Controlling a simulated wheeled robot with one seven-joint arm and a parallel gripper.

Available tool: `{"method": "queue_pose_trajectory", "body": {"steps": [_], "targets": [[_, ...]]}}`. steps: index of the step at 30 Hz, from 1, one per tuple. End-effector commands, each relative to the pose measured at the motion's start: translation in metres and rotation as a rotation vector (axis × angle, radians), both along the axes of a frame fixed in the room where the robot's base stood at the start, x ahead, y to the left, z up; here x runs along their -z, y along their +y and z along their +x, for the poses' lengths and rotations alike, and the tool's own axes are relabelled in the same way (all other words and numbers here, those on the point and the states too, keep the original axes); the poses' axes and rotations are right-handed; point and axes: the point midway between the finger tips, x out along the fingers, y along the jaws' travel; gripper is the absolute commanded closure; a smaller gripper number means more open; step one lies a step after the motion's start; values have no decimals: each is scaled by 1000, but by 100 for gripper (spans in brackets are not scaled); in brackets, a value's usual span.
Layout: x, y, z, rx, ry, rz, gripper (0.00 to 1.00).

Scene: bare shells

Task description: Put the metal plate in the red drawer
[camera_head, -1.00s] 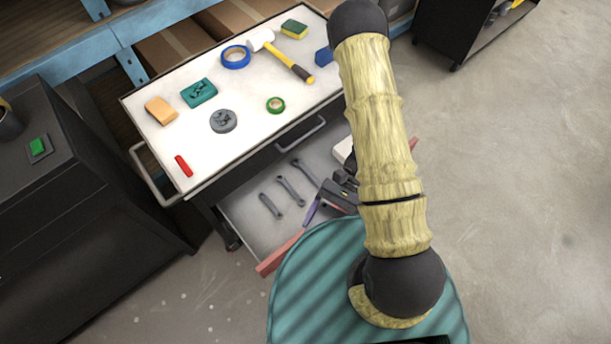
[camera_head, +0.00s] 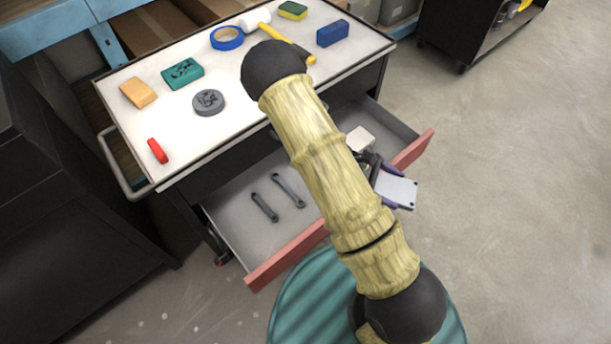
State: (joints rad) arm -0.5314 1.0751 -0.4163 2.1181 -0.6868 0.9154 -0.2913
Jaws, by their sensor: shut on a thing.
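The metal plate (camera_head: 397,190) is a flat pale grey piece with small dark holes at its corners. My gripper (camera_head: 379,180) is shut on it, mostly hidden by the plate and my arm. The plate appears at the red front edge of the open drawer, right of my arm, and overlaps that edge in the picture; I cannot tell its height. The red drawer (camera_head: 283,257) is pulled out, with a grey inside. Two wrenches (camera_head: 264,207) (camera_head: 288,190) lie in its left part and a whitish block (camera_head: 361,139) in its right part. My arm hides the drawer's middle.
The white cart top (camera_head: 185,130) above the drawer holds a hammer (camera_head: 285,42), blue tape (camera_head: 227,38), sponges, a grey disc (camera_head: 208,102) and other small items. A dark cabinet (camera_head: 60,240) stands left. Open floor (camera_head: 520,200) lies right.

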Motion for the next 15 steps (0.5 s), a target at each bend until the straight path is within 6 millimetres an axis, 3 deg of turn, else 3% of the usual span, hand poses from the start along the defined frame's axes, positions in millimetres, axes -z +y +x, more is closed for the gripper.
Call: {"method": "queue_pose_trajectory", "body": {"steps": [1,5,9,15], "targets": [[19,3,19,-98,-3,0,59],[39,15,66,-341,-3,-2,59],[59,39,114,-596,-2,-1,59],[82,82,164,-899,-2,-1,59]]}}
